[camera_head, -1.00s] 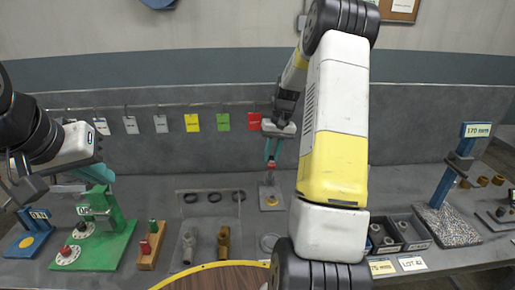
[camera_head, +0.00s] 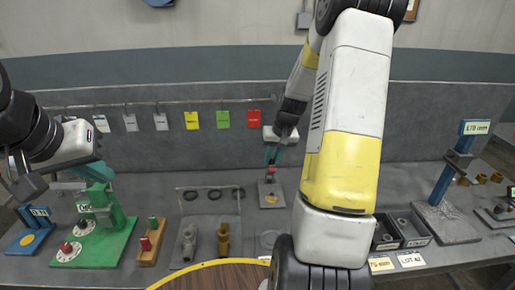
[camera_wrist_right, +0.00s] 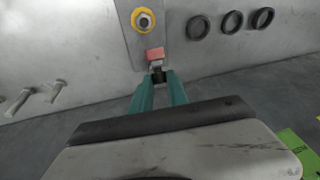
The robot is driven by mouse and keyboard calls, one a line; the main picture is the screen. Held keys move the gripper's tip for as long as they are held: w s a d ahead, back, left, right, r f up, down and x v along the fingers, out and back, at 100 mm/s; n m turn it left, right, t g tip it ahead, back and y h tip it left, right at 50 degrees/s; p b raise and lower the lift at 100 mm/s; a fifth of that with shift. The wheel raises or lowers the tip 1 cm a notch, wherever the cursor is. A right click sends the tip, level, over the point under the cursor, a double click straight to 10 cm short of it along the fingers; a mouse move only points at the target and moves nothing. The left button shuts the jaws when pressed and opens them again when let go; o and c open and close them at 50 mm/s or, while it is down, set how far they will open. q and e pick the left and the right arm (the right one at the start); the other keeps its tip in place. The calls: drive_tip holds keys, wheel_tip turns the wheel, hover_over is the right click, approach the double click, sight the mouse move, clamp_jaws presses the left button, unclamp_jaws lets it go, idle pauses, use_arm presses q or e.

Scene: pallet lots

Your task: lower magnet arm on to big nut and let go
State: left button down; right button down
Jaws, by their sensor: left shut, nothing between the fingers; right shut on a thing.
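My right gripper (camera_head: 272,155) is shut on the magnet arm, a small part with a red block (camera_head: 271,170), over a grey plate (camera_head: 277,187) on the bench. The wrist view also shows the red block (camera_wrist_right: 155,54) just beyond the teal fingertips (camera_wrist_right: 158,82). The big nut (camera_wrist_right: 144,20), inside a yellow ring, lies on the plate beyond the red block in that view. I cannot tell whether the magnet touches anything below it. My left gripper (camera_head: 100,172) is shut and empty, above the green stand (camera_head: 105,215) at the left.
Black bins (camera_head: 412,230) and a blue post stand (camera_head: 445,185) are at the right. Coloured cards (camera_head: 223,120) hang from a rail behind. My right arm hides part of the bench.

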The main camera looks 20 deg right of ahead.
sight(273, 168)
drive_tip(key=shift+s+a+f, duration=0.25)
drive_tip(key=shift+s+f, duration=0.25)
drive_tip(key=shift+s, duration=0.35)
drive_tip(key=shift+s+a+f, duration=0.25)
drive_tip(key=shift+s+f, duration=0.25)
drive_tip(key=shift+s, duration=0.35)
drive_tip(key=c, duration=1.3)
unclamp_jaws()
drive_tip(key=shift+w, duration=0.1)
drive_tip(key=shift+r, duration=0.1)
drive_tip(key=shift+d+r, duration=0.1)
drive_tip(key=shift+r, duration=0.05)
drive_tip(key=a+v, duration=0.1)
drive_tip(key=v, duration=0.6)
drive_tip(key=shift+d+r, duration=0.2)
drive_tip(key=shift+d, duration=0.3)
